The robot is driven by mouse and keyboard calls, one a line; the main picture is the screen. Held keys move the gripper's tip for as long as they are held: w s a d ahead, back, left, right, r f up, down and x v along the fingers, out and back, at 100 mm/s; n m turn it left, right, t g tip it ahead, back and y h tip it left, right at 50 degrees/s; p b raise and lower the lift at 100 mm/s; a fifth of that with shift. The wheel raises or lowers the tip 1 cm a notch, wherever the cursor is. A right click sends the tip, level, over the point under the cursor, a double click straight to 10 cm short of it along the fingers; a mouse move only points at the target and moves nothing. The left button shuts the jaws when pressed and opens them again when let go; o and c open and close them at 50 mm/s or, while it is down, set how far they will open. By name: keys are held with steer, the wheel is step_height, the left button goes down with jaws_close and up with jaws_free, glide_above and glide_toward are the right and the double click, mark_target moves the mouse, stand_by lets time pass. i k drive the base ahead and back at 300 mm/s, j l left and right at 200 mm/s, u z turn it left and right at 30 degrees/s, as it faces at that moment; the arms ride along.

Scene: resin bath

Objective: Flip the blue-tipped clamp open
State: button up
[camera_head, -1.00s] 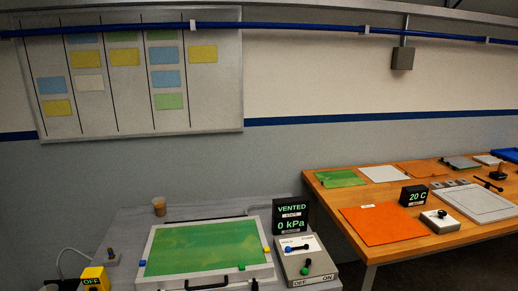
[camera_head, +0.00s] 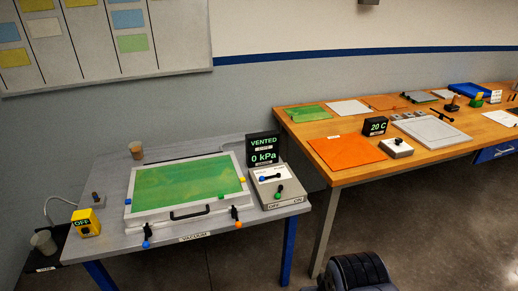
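The blue-tipped clamp (camera_head: 147,234) is on the front side of a white-framed case with a green panel (camera_head: 188,184), near its left corner. Its dark lever points down past the table's front edge, with the blue tip at the lower end. A similar orange-tipped clamp (camera_head: 236,215) points down near the front right. A black handle (camera_head: 190,212) sits between them on the case's front. The case looks closed. My gripper is not seen; a dark rounded part at the bottom edge looks like mine, and its fingers do not show.
A wooden table (camera_head: 440,130) stands at right. Floor in front is open.

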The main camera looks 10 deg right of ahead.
mark_target(146, 245)
steer(key=u, duration=1.25)
steer(key=i+l+z, duration=0.1)
steer(key=i, duration=0.4)
steer(key=i+l+z, duration=0.1)
steer(key=i+l, duration=0.2)
steer(key=i, duration=0.2)
